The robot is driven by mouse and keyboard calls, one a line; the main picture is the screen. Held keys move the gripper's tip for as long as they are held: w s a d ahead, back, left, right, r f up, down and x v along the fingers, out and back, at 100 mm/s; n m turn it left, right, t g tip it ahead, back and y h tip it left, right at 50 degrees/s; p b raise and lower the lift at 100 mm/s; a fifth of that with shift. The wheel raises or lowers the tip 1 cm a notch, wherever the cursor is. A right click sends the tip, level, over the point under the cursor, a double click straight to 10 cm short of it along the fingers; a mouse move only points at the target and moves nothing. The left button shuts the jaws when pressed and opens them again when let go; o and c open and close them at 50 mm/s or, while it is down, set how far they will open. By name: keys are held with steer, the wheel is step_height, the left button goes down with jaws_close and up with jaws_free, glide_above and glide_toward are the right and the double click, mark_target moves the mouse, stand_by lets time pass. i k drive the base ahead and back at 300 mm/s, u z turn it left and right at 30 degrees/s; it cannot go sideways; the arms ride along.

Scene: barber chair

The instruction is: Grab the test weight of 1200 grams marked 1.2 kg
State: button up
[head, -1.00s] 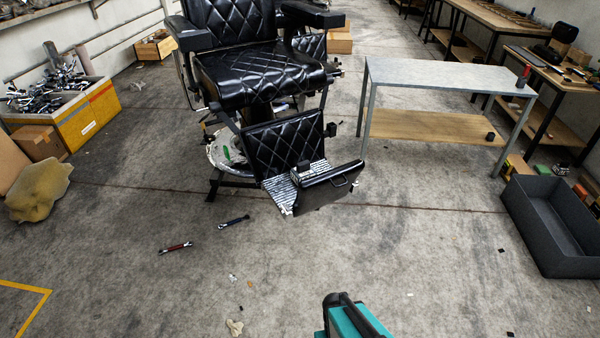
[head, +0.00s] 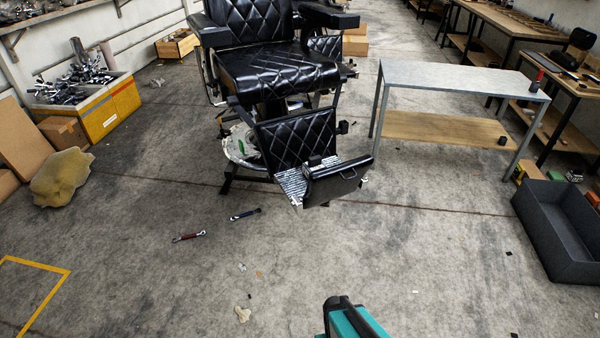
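No marking reading 1.2 kg can be made out, so I cannot tell which thing is the test weight. A small dark cylinder (head: 502,140) stands on the wooden lower shelf of the grey-topped table. A small dark block (head: 314,160) sits on the footrest of the black barber chair, beside small pale metallic objects too small to identify. A teal and black part of my own arm shows at the bottom edge, right of centre. My gripper's fingers are not in view.
The black quilted barber chair (head: 278,70) stands in the middle, left of the grey-topped table (head: 450,75). A dark open bin (head: 560,255) lies on the floor at right. Two wrenches (head: 189,236) (head: 245,214) lie before the chair. The near floor is mostly clear.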

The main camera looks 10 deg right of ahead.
mark_target(314, 163)
steer(key=z, duration=0.2)
steer(key=k, duration=0.45)
steer(key=u, duration=1.25)
steer(key=i, duration=1.25)
